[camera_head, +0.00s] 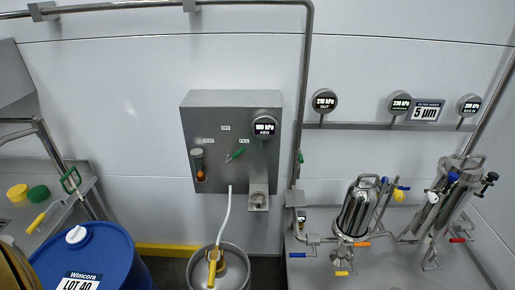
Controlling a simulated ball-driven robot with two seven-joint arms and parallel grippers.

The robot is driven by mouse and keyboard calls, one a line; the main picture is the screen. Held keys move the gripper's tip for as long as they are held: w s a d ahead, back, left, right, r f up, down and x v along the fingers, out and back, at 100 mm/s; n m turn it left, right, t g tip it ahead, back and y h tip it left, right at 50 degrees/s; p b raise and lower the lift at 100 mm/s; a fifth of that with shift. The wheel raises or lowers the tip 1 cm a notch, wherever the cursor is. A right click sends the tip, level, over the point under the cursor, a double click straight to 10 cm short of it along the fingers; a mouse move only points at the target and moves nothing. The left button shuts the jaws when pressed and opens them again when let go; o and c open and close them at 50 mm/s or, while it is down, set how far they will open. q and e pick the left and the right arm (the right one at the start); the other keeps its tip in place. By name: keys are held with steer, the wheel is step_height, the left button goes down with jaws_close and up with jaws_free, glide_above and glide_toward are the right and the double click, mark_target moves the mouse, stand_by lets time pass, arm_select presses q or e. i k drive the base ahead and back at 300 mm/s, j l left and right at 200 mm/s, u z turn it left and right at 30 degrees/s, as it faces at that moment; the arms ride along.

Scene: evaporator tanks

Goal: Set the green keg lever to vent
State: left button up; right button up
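A grey steel panel (214,112) hangs on the white wall in the middle of the view. The green keg lever (237,154) sits on its face, tilted with its green end towards the upper right. Three small labels stand above it: one at upper left that seems to read VENT (208,141), one at top centre (226,128), and one at upper right that seems to read FILL (244,141). The lever's green end lies nearest the right label. A gauge (264,127) marked KEG is on the panel's right. Neither of my grippers is in view.
Below the panel stands an open-topped steel keg (237,264) with a yellow-handled fitting (213,266) and a white hose (225,215). A blue drum (110,250) is at lower left. Steel filter housings (357,210) with coloured valve handles stand at right.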

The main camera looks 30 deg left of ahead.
mark_target(242, 149)
steer(key=u, duration=1)
